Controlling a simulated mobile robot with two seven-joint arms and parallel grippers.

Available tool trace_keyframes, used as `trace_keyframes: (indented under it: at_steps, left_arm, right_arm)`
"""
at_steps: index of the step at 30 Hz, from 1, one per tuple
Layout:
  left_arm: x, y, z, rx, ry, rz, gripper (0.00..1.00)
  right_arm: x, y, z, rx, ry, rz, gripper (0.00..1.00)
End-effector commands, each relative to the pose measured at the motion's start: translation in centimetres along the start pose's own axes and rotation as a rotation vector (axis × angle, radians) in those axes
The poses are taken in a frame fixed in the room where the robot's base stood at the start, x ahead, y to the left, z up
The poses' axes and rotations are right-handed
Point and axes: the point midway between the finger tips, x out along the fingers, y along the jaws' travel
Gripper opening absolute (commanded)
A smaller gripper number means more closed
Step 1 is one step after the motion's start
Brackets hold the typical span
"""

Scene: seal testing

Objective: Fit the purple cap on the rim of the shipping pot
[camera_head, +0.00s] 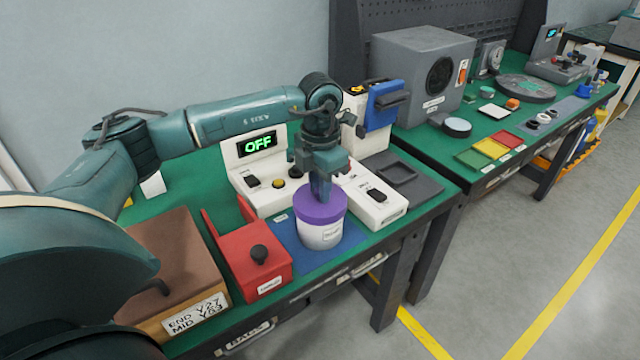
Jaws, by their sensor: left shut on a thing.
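The white shipping pot (322,236) stands upright on a blue mat (291,238) near the front edge of the green bench. The purple cap (312,209) sits at the top of the pot, over its rim. I cannot tell whether it is seated fully. My left gripper (321,197) points straight down from above and is shut on the cap. Its fingertips meet the middle of the cap's top. My right gripper is not in view.
A red box with a black knob (259,255) stands left of the pot. A white device with an "OFF" display (257,146) stands behind. A brown-topped box (158,262) is at front left. A grey tray (408,180) lies to the right.

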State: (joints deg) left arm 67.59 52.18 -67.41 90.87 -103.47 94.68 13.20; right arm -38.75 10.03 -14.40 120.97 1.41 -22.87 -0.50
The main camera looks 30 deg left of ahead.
Motion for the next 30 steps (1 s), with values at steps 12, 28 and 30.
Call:
trace_keyframes:
  at_steps: [12,28,30]
  left_arm:
    - [0.5,0.0,0.0,0.0,0.0,0.0,0.36]
    - [-0.9,0.0,0.0,0.0,-0.002,0.0,0.46]
    - [-1.8,0.0,0.0,0.0,-0.002,0.0,0.46]
  right_arm:
    - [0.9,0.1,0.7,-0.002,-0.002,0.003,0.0]
    - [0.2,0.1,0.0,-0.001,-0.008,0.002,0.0]
    - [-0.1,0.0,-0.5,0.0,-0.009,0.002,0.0]
